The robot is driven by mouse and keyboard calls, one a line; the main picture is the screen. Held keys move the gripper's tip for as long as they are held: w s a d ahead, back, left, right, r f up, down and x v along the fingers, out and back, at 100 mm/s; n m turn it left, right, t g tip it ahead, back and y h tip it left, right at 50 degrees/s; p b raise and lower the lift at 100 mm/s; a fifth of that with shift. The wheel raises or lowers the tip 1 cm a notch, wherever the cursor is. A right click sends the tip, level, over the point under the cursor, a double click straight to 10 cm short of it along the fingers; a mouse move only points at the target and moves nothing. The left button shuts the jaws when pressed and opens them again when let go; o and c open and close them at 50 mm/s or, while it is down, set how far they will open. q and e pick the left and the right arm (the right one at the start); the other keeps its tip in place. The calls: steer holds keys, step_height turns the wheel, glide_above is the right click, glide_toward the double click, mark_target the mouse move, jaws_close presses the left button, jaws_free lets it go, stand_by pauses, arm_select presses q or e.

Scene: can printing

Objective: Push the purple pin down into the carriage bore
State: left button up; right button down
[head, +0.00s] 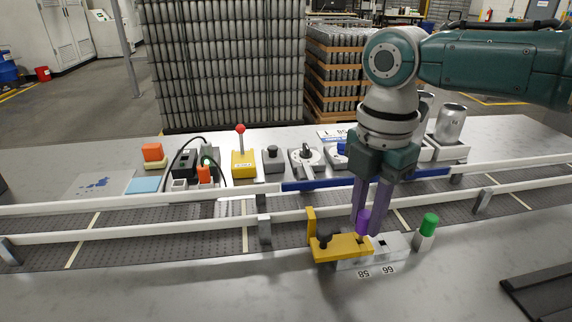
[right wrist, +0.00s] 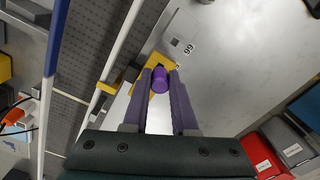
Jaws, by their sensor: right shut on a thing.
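The purple pin (head: 363,218) stands upright between the purple fingers of my right gripper (head: 366,229), which is shut on it. The pin is over the right end of the yellow carriage (head: 340,250), at the front edge of the conveyor. The fingers partly hide the pin's lower end, so I cannot tell how deep it sits in the bore. In the right wrist view the pin (right wrist: 160,80) shows between the fingertips, with the yellow carriage (right wrist: 181,58) around and beyond it. My left gripper is not in view.
A green button post (head: 428,226) stands close to the right. White rails (head: 160,236) run along the conveyor behind. The bench front left is clear.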

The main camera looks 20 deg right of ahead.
mark_target(367, 213)
steer(key=shift+f+b, duration=0.75)
steer(key=shift+f, duration=0.4)
steer(key=c, duration=0.6)
jaws_free()
step_height(367, 213, up, 10)
steer(key=shift+r+p, duration=0.1)
steer(key=shift+p, duration=0.3)
